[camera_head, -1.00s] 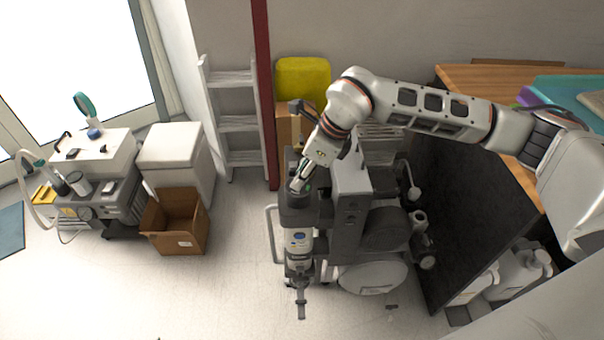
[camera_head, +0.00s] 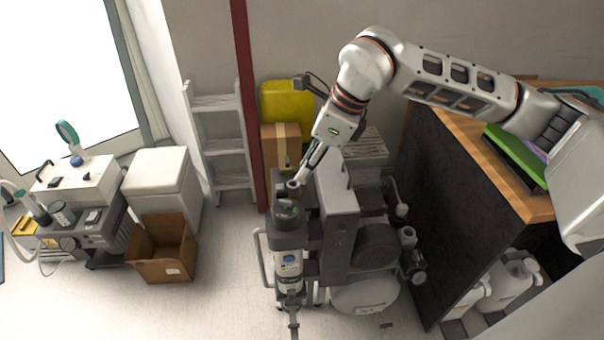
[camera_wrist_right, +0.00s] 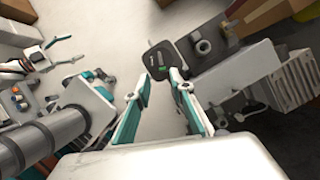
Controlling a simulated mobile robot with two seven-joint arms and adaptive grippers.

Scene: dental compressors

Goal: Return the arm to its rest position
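My right arm (camera_head: 450,85) reaches in from the right in the head view, bent at a joint near the top. My right gripper (camera_head: 298,183) points down and left, just above the dark top of the compressor (camera_head: 338,210). In the right wrist view the teal-padded fingers of my right gripper (camera_wrist_right: 162,92) are apart with nothing between them. Beyond the fingertips is the compressor's dark switch box (camera_wrist_right: 163,60) with a small green mark. It also shows in the head view (camera_head: 287,208).
A black-sided bench (camera_head: 450,190) with a wooden top stands under my right arm. Cardboard boxes (camera_head: 281,145) and a yellow case (camera_head: 287,103) stand behind the compressor. An open box (camera_head: 162,250) and a dental cart (camera_head: 85,225) are at left. The floor between is clear.

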